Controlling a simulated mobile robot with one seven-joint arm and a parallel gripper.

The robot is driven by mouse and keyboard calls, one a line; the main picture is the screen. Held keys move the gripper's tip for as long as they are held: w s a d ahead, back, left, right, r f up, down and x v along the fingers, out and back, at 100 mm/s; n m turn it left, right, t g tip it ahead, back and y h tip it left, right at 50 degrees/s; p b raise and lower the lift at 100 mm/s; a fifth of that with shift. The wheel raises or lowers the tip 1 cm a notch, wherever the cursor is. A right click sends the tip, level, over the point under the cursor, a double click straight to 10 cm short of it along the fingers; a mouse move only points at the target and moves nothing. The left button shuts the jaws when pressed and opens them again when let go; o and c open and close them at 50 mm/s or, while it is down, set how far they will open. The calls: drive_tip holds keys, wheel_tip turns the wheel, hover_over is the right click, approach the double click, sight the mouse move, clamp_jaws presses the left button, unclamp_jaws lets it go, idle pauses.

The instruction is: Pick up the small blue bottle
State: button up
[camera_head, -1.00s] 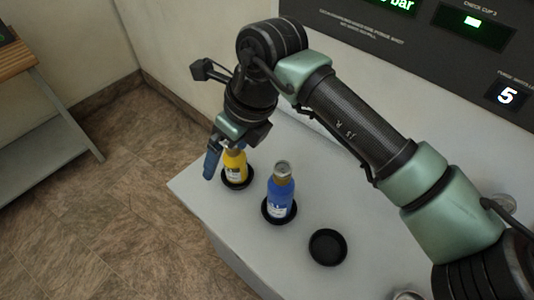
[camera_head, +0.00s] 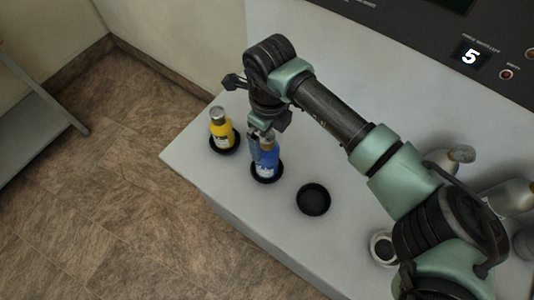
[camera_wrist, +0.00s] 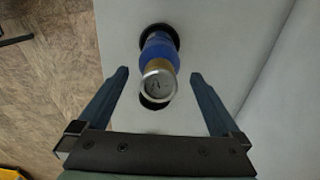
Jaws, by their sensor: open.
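The small blue bottle (camera_head: 267,158) stands upright in a black round holder on the light grey bench, with a gold neck and a silver cap. In the wrist view the bottle (camera_wrist: 158,58) shows from above, its round silver cap facing the camera. My gripper (camera_head: 262,143) is over the bottle in the head view and hides part of its top. In the wrist view my gripper (camera_wrist: 158,76) is open, with one finger on each side of the bottle's cap and a gap on both sides.
A yellow bottle (camera_head: 221,130) stands in a holder to the left. An empty black holder (camera_head: 313,199) is to the right. A white-rimmed round fitting (camera_head: 383,248) and grey cylinders (camera_head: 511,197) are farther right. The control panel (camera_head: 440,30) rises behind the bench (camera_head: 222,178).

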sight(267, 157)
wheel_tip(267, 157, down, 4)
drive_tip(key=shift+a+f+p, duration=0.1)
drive_tip(key=shift+a+p, duration=0.05)
drive_tip(key=shift+p, duration=0.45)
drive_tip(key=shift+c, duration=0.3)
drive_tip(key=shift+w, duration=0.1)
clamp_jaws()
